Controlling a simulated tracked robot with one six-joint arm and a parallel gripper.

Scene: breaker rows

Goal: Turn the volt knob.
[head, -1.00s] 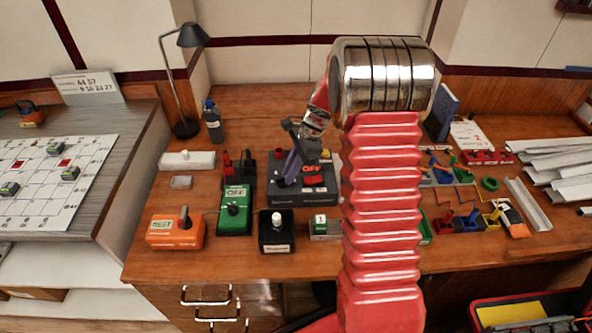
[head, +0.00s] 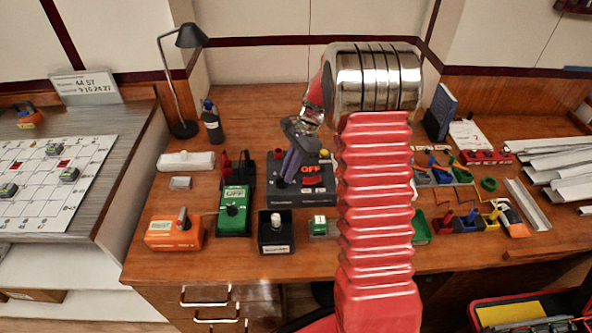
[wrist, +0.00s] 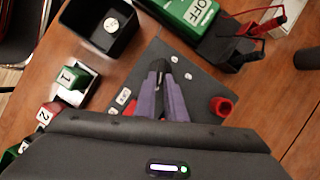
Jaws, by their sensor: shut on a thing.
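In the wrist view, my gripper (wrist: 161,78) is shut on a small black knob (wrist: 158,66) on the box's dark top face (wrist: 200,84). The fingers cover most of this knob. I cannot read a volt label, so I cannot tell from lettering that this is the volt knob.
A green box (head: 234,222) marked OFF and an orange box (head: 172,236), each with a knob, stand to the left. A small box marked 1 (head: 319,221) stands close by. Cables lie behind the green box.

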